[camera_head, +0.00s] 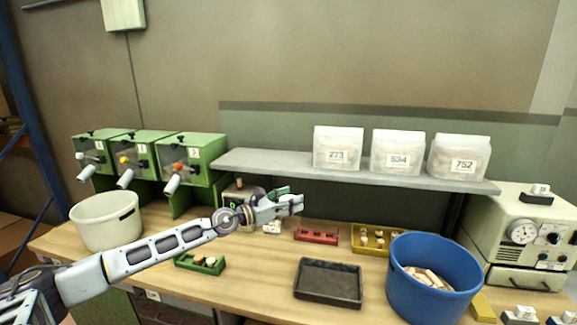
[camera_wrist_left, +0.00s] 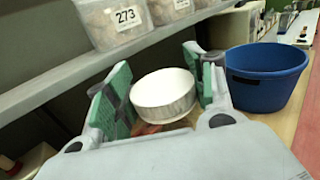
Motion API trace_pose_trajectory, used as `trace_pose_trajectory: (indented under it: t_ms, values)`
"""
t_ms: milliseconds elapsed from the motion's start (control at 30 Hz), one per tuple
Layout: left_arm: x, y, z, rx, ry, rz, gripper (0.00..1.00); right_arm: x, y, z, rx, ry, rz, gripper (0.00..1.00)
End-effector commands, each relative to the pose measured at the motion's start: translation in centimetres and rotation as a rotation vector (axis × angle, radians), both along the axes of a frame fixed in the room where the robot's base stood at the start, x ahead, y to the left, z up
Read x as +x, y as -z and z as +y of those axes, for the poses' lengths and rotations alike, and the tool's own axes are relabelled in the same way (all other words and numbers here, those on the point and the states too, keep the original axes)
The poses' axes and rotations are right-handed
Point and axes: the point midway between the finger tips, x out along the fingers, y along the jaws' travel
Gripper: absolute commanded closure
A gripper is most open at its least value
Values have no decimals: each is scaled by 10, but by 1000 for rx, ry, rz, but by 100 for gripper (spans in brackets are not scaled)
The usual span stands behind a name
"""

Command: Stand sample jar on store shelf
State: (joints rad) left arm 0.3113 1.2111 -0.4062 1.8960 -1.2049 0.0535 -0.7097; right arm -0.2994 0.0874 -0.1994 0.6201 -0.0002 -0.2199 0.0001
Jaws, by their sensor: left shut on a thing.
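My left gripper (camera_head: 290,199) is above the bench, in front of and below the left part of the grey store shelf (camera_head: 250,160). In the left wrist view the gripper's green-padded fingers (camera_wrist_left: 160,86) are shut on the sample jar (camera_wrist_left: 163,92), a round white thing whose top faces the camera. In the head view I cannot make the jar out clearly at the fingers. The shelf also shows in the left wrist view (camera_wrist_left: 62,84), above and left of the fingers. My right gripper is not in view.
Translucent tubs labelled 273 (camera_head: 338,148), 534 (camera_head: 398,153) and 752 (camera_head: 459,158) stand on the shelf; its left end is clear. Below are a blue bucket (camera_head: 432,288), black tray (camera_head: 328,283), red rack (camera_head: 316,236) and yellow tray (camera_head: 375,252). Green dispensers (camera_head: 202,150) stand left.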

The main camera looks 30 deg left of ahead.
Motion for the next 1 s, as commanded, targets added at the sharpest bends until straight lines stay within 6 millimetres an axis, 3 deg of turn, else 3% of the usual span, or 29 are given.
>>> trace_pose_trajectory:
  t_ms: [300,433,700,1000]
  values:
    - [1,-101,35,4,41,-9,92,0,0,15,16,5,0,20]
    - [-4,-134,46,3,53,-6,92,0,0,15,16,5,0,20]
    - [-13,-176,59,2,63,-5,92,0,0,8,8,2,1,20]
    - [-20,-201,66,0,66,-4,92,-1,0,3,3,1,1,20]
